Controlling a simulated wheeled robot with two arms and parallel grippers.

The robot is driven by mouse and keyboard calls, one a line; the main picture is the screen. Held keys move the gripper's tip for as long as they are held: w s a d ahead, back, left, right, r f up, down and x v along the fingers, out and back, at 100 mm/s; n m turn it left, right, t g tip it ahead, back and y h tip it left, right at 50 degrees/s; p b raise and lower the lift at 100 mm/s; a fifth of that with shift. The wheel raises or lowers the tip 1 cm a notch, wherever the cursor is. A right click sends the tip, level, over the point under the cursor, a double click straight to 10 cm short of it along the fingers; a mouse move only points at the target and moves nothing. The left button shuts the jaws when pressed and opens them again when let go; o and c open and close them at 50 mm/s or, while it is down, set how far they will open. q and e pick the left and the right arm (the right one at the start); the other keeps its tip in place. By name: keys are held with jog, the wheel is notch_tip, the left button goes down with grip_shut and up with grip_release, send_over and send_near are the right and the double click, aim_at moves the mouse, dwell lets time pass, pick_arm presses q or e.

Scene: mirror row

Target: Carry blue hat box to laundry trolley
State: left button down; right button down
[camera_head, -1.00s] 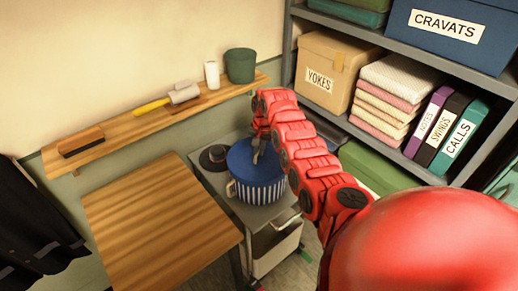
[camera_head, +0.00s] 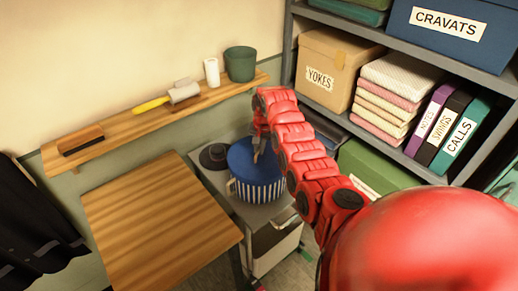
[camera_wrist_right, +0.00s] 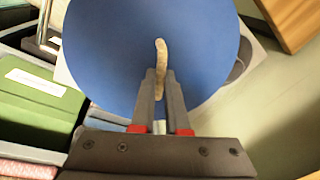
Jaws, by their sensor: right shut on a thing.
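The blue hat box (camera_head: 262,192) is round, with a plain blue lid and blue-and-white striped sides. In the head view it is upright at the grey top of the trolley (camera_head: 259,215); I cannot tell whether it touches that top. My right gripper (camera_head: 260,148) comes down over its lid. In the right wrist view the blue lid (camera_wrist_right: 110,50) fills the middle, and the two fingers of my right gripper (camera_wrist_right: 161,100) are closed on a pale cord handle (camera_wrist_right: 161,55) on the lid. My left gripper is not in view.
A dark round hat (camera_head: 213,157) lies beside the box. Grey shelving (camera_head: 410,160) with boxes and binders stands at right; a green box (camera_head: 375,170) is low beside my arm.

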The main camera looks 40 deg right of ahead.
jog(key=shift+f+b, duration=0.45)
jog(key=shift+b, duration=0.1)
dwell(1.1)
jog(key=c, duration=0.8)
grip_release()
jog(key=shift+c, duration=0.2)
jog(key=shift+o, duration=0.3)
jog(key=o, duration=0.4)
jog(key=shift+r, duration=0.1)
